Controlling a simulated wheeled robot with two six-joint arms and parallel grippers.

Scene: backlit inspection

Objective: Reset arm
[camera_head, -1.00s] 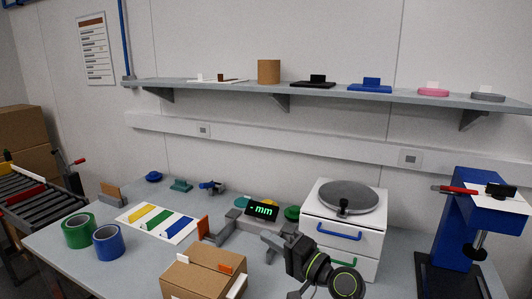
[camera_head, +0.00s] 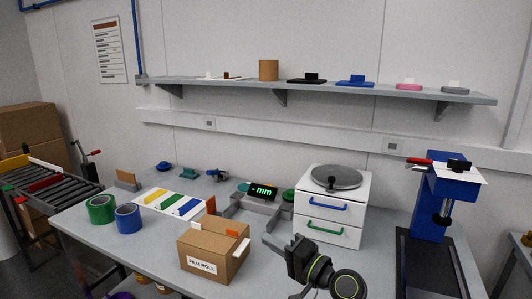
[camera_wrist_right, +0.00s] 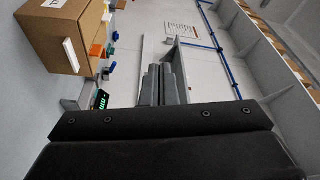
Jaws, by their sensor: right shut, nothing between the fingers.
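My right gripper (camera_head: 270,240) is in the lower middle of the head view, above the bench and right of the cardboard box. Its fingers point up and left in the picture. In the right wrist view the two dark fingers (camera_wrist_right: 162,86) lie together, shut with nothing between them. No part of my left arm or left gripper shows.
A cardboard box (camera_head: 212,250) labelled film roll stands left of my right gripper. A white drawer unit (camera_head: 333,210) stands behind it to the right, and a blue press (camera_head: 436,205) farther right. Green tape (camera_head: 101,209) and blue tape (camera_head: 128,218) stand on the left. A shelf (camera_head: 220,82) spans the wall.

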